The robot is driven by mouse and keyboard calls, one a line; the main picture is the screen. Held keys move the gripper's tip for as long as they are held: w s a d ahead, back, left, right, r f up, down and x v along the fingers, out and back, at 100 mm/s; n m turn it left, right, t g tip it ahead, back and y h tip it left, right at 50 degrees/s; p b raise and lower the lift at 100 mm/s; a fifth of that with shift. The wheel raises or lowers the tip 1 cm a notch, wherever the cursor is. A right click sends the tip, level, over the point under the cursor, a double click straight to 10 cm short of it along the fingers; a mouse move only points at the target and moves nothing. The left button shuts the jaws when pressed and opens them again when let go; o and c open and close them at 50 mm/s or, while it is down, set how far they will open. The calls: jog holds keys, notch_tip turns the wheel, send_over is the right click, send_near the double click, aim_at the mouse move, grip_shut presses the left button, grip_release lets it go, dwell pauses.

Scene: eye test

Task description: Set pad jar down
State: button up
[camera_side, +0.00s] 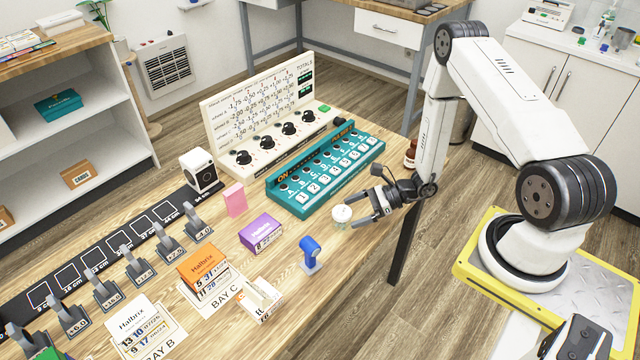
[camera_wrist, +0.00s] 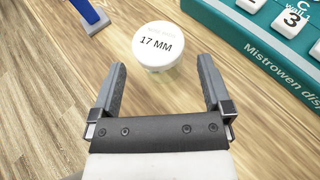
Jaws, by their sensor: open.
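The pad jar (camera_side: 341,215) is a small round jar with a white lid. It stands upright on the wooden table, in front of the teal button panel. In the wrist view its lid (camera_wrist: 159,45) reads "17 MM". My gripper (camera_side: 362,212) is open and empty, with its fingers pointing at the jar from the right. In the wrist view the two grey fingertips (camera_wrist: 160,68) are spread apart, and the jar lies at and just beyond the tips, between their lines. The jar's side is mostly hidden by its lid in the wrist view.
The teal button panel (camera_side: 327,172) stands close behind the jar. A blue device on a stand (camera_side: 310,251), a purple box (camera_side: 262,232) and a pink block (camera_side: 235,199) are to its left. A brown bottle (camera_side: 410,153) stands behind my gripper. Bare tabletop lies in front of the jar.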

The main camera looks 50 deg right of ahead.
jog(key=shift+v, duration=4)
jog(key=shift+a+r+n+g, duration=0.4)
jog(key=shift+a+n, duration=0.1)
jog(key=shift+n, duration=0.1)
jog(key=a+r+n+g+h, duration=0.1)
jog(key=a+r+n+h, duration=0.2)
jog(key=r+n, duration=0.3)
jog(key=s+a+r+n+g+h, duration=0.1)
jog(key=a+r+n+g+h, duration=0.1)
jog(key=r+n, duration=0.4)
jog(key=a+r+n+g+h, duration=0.2)
jog(key=a+r+n+h, duration=0.3)
jog(key=n, duration=0.8)
jog(key=shift+s+a+r, duration=0.35)
jog(key=shift+a+r, duration=0.1)
